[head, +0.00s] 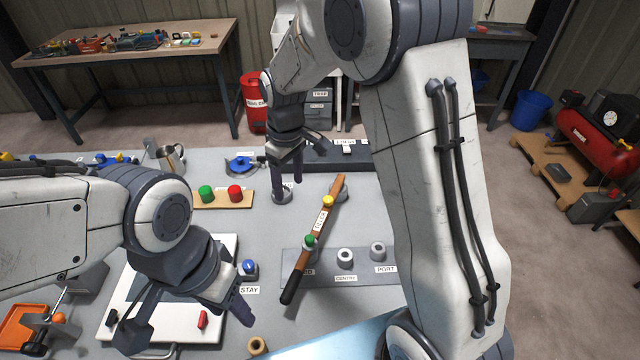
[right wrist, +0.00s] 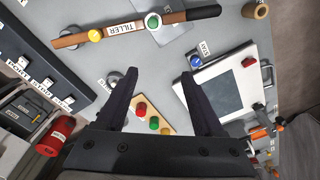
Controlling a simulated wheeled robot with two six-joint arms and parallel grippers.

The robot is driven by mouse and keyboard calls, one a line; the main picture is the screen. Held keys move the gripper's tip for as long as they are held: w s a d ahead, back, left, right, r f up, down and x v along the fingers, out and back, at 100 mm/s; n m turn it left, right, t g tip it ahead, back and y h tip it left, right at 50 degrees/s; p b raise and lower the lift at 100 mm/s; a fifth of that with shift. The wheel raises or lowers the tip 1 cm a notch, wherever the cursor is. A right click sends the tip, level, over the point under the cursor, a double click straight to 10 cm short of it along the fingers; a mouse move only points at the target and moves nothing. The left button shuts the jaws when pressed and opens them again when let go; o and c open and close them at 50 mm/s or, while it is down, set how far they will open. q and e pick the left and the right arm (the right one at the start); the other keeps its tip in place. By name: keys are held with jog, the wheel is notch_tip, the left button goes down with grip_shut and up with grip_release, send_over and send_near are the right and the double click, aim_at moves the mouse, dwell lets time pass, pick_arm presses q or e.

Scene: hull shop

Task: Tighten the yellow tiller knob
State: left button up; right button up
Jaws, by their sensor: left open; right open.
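The tiller (head: 296,268) is a brown wooden bar with a dark grip, lying slantwise over a grey plate; it also shows in the right wrist view (right wrist: 70,41). The yellow tiller knob (head: 328,201) sits on its far part, also visible in the right wrist view (right wrist: 95,35). A green knob (head: 309,240) sits nearer the grip. My right gripper (head: 288,188) is open and empty, above the table to the left of the yellow knob and apart from it. My left gripper (head: 190,325) is open and empty over the white board at front left.
Posts marked CENTRE (head: 345,258) and PORT (head: 378,251) stand right of the tiller. A wooden strip (head: 220,199) bears green and red buttons. A blue knob (head: 249,267) stands by the STAY label. A metal jug (head: 172,158) stands at the back left.

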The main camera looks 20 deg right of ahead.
jog(key=p, duration=0.1)
send_over(328, 199)
notch_tip(328, 199, down, 9)
notch_tip(328, 199, down, 9)
jog(key=p, duration=0.3)
jog(key=shift+r, duration=0.1)
jog(key=shift+f+p, duration=0.3)
jog(key=shift+f, duration=0.55)
grip_shut()
